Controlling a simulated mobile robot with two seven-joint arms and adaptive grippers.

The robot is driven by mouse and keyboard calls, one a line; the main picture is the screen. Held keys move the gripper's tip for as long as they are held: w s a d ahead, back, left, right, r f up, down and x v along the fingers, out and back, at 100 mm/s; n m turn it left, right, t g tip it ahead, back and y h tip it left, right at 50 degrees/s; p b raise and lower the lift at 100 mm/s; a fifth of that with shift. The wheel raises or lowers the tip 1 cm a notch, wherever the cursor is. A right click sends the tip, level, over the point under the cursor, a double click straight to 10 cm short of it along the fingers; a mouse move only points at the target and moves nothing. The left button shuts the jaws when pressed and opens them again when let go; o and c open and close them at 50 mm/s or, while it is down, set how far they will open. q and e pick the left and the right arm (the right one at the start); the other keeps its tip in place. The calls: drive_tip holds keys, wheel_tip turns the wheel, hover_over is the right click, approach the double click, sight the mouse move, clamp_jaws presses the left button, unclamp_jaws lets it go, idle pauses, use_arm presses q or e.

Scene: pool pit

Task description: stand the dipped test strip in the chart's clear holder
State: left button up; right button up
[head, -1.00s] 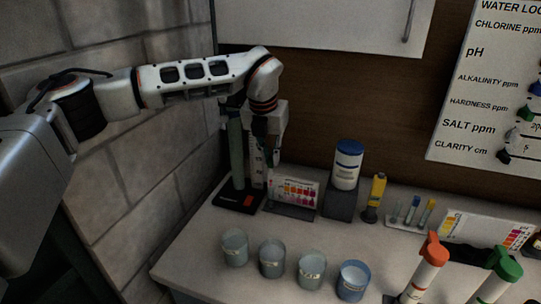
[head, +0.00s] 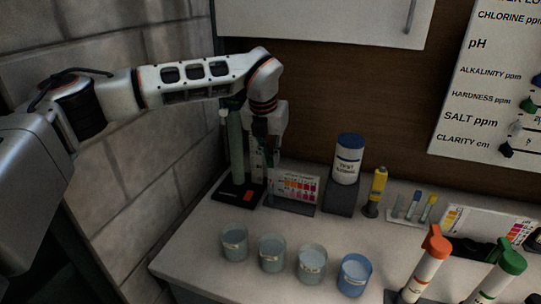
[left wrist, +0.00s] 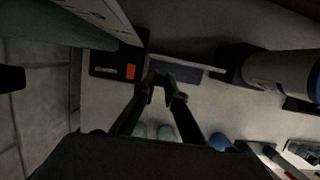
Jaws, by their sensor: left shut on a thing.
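The chart leans on a dark base, with rows of pink, orange and yellow patches. In the left wrist view the gripper (left wrist: 165,86) has its fingertips close together near the chart's pale top edge (left wrist: 187,63). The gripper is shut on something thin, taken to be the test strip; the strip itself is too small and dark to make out. The clear holder cannot be told apart from the chart. My right gripper is not in view.
A dark stand (head: 237,188) rises left of the chart. Several cups (head: 272,254) line the front. Orange-capped (head: 428,262) and green-capped tubes (head: 501,272) stand front right.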

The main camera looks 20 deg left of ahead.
sight(271, 174)
use_arm(q)
drive_tip(key=shift+f, duration=0.15)
drive_tip(key=shift+f+b, duration=1.5)
drive_tip(key=shift+f, duration=0.8)
drive_tip(key=shift+f, duration=0.45)
drive_tip(key=o, duration=0.8)
drive_tip(key=shift+r+p, duration=0.65)
drive_tip(key=shift+r, duration=0.7)
drive_tip(key=shift+r+p, duration=1.3)
drive_tip(key=shift+r, duration=0.85)
